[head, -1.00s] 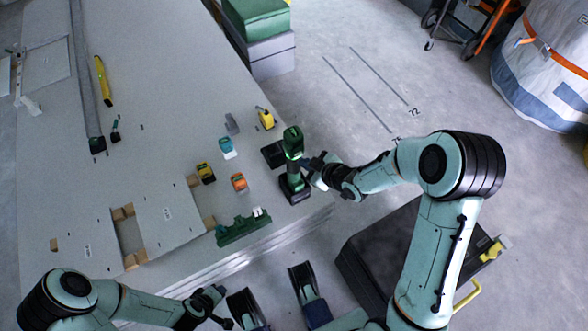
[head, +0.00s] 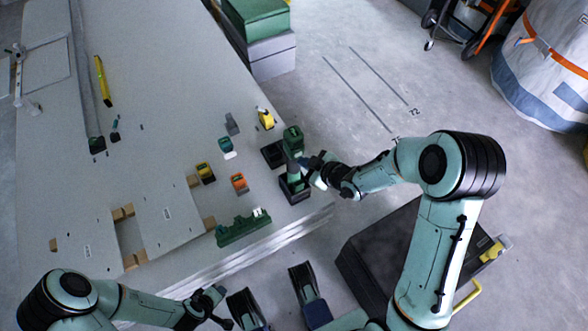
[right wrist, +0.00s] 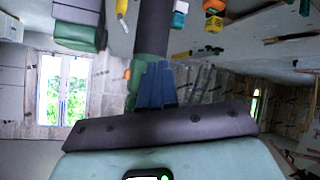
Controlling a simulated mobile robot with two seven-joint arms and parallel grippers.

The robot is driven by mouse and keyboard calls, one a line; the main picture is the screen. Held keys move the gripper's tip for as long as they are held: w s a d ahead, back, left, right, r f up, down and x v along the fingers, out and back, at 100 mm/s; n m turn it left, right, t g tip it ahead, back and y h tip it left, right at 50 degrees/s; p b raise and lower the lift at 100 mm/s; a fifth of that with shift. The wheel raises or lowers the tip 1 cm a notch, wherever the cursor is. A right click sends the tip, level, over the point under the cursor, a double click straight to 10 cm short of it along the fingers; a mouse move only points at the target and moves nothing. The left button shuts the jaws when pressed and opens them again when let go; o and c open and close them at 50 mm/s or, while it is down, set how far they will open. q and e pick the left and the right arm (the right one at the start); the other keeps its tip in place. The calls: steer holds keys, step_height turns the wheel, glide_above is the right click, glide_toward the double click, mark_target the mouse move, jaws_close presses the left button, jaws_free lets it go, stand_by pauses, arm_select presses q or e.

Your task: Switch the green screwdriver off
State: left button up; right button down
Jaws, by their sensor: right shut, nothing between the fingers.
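The green screwdriver (head: 293,143) stands upright at the table's right edge, on a dark base (head: 294,188). No bright green glow shows on it. My right gripper (head: 307,165) is at its right side, with the fingertips at or very near its body; I cannot tell if they touch. In the right wrist view the blue fingers (right wrist: 156,85) are together with nothing between them. My left gripper (head: 216,296) is low in the head view, away from the screwdriver, too small to read its jaws.
On the table are a yellow-black tool (head: 205,172), an orange one (head: 239,182), a teal one (head: 225,144), a yellow one (head: 265,118) and a green rack (head: 243,229). A dark case (head: 378,252) stands to the right. The floor beyond the table's right edge is largely clear.

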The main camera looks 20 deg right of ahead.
steer(key=shift+s, duration=0.35)
steer(key=s, duration=0.6)
steer(key=shift+d, duration=0.25)
stand_by(0.5)
